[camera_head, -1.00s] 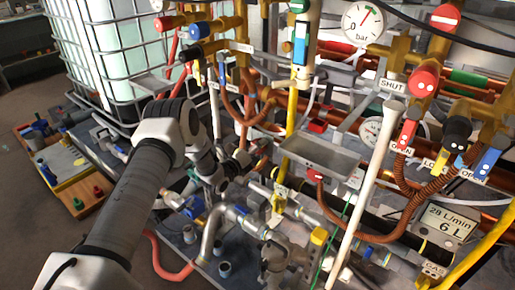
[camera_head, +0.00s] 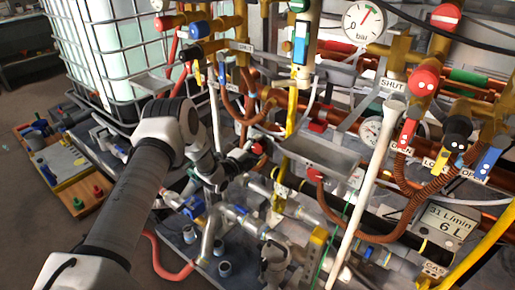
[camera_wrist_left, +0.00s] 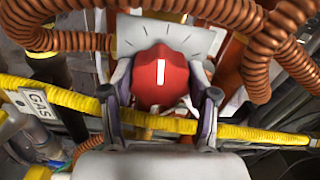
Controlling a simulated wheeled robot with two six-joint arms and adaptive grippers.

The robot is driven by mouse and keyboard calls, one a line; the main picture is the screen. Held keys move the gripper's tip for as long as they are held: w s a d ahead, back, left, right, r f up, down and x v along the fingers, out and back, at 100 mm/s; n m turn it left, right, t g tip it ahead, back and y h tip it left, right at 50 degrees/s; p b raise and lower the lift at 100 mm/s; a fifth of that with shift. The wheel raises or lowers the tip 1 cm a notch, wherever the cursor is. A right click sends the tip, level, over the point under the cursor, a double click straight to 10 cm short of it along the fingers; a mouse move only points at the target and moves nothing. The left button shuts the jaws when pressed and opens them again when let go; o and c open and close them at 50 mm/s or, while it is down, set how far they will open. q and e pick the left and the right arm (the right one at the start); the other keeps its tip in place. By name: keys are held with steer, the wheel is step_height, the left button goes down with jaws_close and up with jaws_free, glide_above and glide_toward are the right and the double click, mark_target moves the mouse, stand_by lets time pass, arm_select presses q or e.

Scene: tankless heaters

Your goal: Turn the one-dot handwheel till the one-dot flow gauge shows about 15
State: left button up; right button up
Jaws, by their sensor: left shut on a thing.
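My left gripper (camera_head: 247,154) comes in from the left in the head view and is shut on a red knob (camera_head: 259,148). In the left wrist view the red knob (camera_wrist_left: 160,75) has a white bar, upright in the picture, and sits before a pale plate with tick marks. The left gripper's fingers (camera_wrist_left: 162,97) are on both sides of it. No dot mark is readable on the knob. A digital flow display (camera_head: 449,219) at the right reads 31 L/min and 6 L; its dots cannot be made out. My right gripper is not in view.
A round bar dial (camera_head: 363,22) is at the top. Another dial (camera_head: 371,132) is partly hidden by a white pole (camera_head: 366,190). Brown corrugated hoses (camera_wrist_left: 55,41) and a yellow pipe (camera_wrist_left: 250,133) pass close around the left gripper. A caged white tank (camera_head: 110,50) stands at left.

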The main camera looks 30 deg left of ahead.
arm_select(q)
steer(key=n, duration=0.3)
steer(key=shift+n, duration=0.3)
steer(key=n+b, duration=0.1)
steer(key=n, duration=0.2)
steer(key=shift+n, duration=0.3)
steer(key=n+b, duration=0.1)
steer(key=n, duration=0.2)
steer(key=shift+n, duration=0.4)
steer(key=n+b, duration=0.1)
steer(key=n, duration=0.3)
steer(key=shift+f, duration=0.1)
steer(key=n+b, duration=0.1)
steer(key=n, duration=0.3)
steer(key=n+b, duration=0.2)
steer(key=n, duration=0.2)
steer(key=shift+n, duration=0.3)
steer(key=n+b, duration=0.1)
steer(key=n, duration=0.2)
steer(key=shift+a+n, duration=0.1)
steer(key=shift+n, duration=0.2)
steer(key=shift+n+b, duration=0.75)
steer(key=shift+n, duration=1.15)
